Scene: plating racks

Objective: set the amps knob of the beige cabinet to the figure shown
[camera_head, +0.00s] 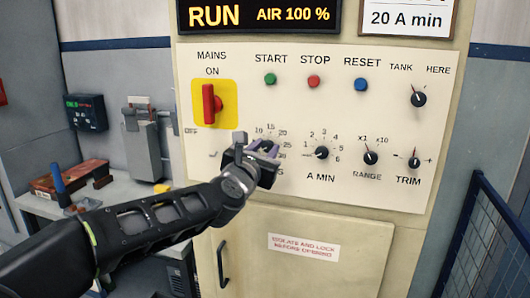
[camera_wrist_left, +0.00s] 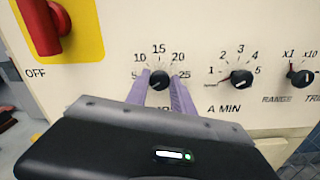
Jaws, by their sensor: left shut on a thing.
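The amps knob is a round black knob on the beige cabinet (camera_head: 330,195), inside a dial marked 5 to 25. In the left wrist view the knob (camera_wrist_left: 160,79) sits between the two purple fingers of my left gripper (camera_wrist_left: 160,88). In the head view that gripper (camera_head: 262,149) is at the panel and covers most of the knob and its label. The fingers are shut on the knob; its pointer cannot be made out. A card above the panel reads "20 A min" (camera_head: 408,18). My right gripper is out of view.
The A MIN knob (camera_head: 321,153) is close on the right, then the RANGE (camera_head: 370,157) and TRIM (camera_head: 414,162) knobs. A red mains switch (camera_head: 209,104) is up left. Start, stop and reset buttons line the top. A blue mesh fence (camera_head: 490,245) stands right.

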